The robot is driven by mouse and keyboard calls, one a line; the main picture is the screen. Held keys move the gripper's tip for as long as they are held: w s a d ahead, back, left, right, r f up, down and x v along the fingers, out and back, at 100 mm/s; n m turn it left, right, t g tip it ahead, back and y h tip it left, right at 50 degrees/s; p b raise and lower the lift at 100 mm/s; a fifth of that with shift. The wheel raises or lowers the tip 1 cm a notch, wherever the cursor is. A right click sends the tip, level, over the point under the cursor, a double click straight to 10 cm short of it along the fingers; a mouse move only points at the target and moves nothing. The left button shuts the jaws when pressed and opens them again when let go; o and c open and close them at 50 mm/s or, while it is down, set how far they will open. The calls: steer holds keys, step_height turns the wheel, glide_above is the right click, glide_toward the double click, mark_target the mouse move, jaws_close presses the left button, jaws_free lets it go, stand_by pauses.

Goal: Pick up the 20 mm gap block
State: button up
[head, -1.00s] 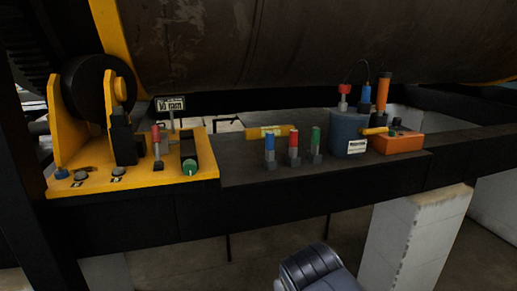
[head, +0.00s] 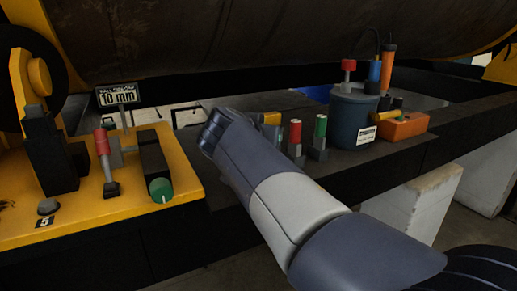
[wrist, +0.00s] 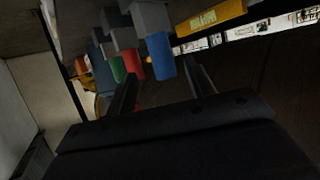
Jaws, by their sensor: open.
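Blocks with coloured handles stand on the dark beam: red-handled (head: 295,132) and green-handled (head: 320,126) ones show in the head view, right of my arm. A blue-handled block (wrist: 159,56) shows in the wrist view, with the red (wrist: 132,62) and green handles beside it; my arm hides it in the head view. No size marking is readable on them, so I cannot tell which is 20 mm. My gripper (wrist: 163,82) is open and empty, the blue handle showing between and just beyond its fingers. In the head view its fingers are hidden.
A yellow plate (head: 100,215) at left bears a red-handled part (head: 101,142), a green knob (head: 160,190) and a sign (head: 117,97). A blue-grey pot (head: 352,118) and orange box (head: 402,126) stand right of the blocks. The large drum (head: 280,45) overhangs the beam.

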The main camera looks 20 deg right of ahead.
steer(key=x, duration=0.2)
steer(key=p+x, duration=0.1)
steer(key=x, duration=0.2)
steer(key=p+x, duration=0.1)
steer(key=x, duration=0.1)
steer(key=shift+w+f, duration=0.15)
steer(key=shift+f, duration=0.25)
steer(key=shift+a, duration=0.1)
jaws_close()
